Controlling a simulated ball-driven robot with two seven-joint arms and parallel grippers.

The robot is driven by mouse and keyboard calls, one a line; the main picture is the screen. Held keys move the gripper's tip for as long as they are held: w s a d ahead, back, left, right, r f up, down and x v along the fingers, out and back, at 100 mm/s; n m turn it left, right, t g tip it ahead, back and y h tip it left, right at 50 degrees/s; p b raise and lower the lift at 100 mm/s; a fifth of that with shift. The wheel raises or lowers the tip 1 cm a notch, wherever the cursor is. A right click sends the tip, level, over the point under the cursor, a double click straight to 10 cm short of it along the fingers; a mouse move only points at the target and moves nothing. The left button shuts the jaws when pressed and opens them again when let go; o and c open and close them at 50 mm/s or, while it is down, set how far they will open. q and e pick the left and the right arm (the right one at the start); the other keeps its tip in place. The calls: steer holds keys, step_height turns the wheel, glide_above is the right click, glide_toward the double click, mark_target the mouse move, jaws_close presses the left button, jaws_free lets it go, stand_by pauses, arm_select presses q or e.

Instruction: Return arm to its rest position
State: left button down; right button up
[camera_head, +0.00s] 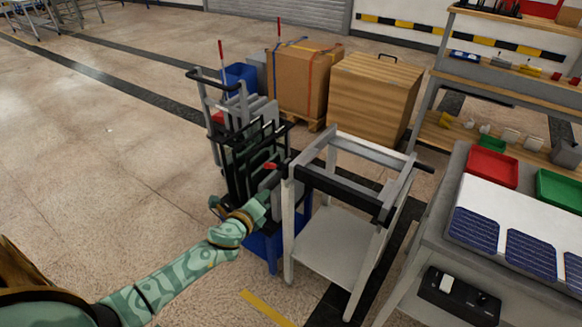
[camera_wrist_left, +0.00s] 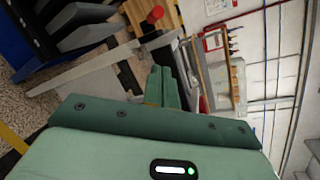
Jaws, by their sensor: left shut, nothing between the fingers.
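My left arm reaches in from the lower left of the head view, patterned in pale green. My left gripper (camera_head: 266,194) is at its end, in front of the dark rack on the cart and just left of the grey metal frame stand (camera_head: 338,250). In the left wrist view the green fingers (camera_wrist_left: 161,86) are together with nothing between them. I cannot tell whether the gripper touches the rack or the stand. My right gripper is not in view.
A blue cart with a black rack (camera_head: 240,150) of upright panels stands beyond the gripper. Cardboard (camera_head: 300,85) and wooden boxes (camera_head: 372,98) stand behind. A workbench with solar panels (camera_head: 475,231), a red bin (camera_head: 490,167) and a green bin (camera_head: 558,190) is at right. Open floor lies left.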

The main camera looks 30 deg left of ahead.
arm_select(q)
steer(key=s+f+n+g, duration=0.4)
steer(key=s+f+n, duration=0.4)
steer(key=f, duration=0.5)
steer(key=s+f+n+g, duration=0.4)
steer(key=s+f+n, duration=0.2)
steer(key=s+f, duration=0.6)
steer(key=s+d+f+n+g, duration=0.2)
steer(key=s+d+f, duration=0.2)
steer(key=s, duration=0.6)
steer(key=s+d+f+n+g+h, duration=0.1)
steer(key=s+d+f+n+g, duration=0.1)
steer(key=s, duration=0.9)
steer(key=s+d+f+n+g+h, duration=0.1)
steer(key=s+d+f, duration=0.4)
steer(key=s, duration=0.6)
steer(key=shift+s+d+f+n+g, duration=0.25)
steer(key=shift+f+n+g, duration=0.35)
steer(key=shift+g, duration=0.4)
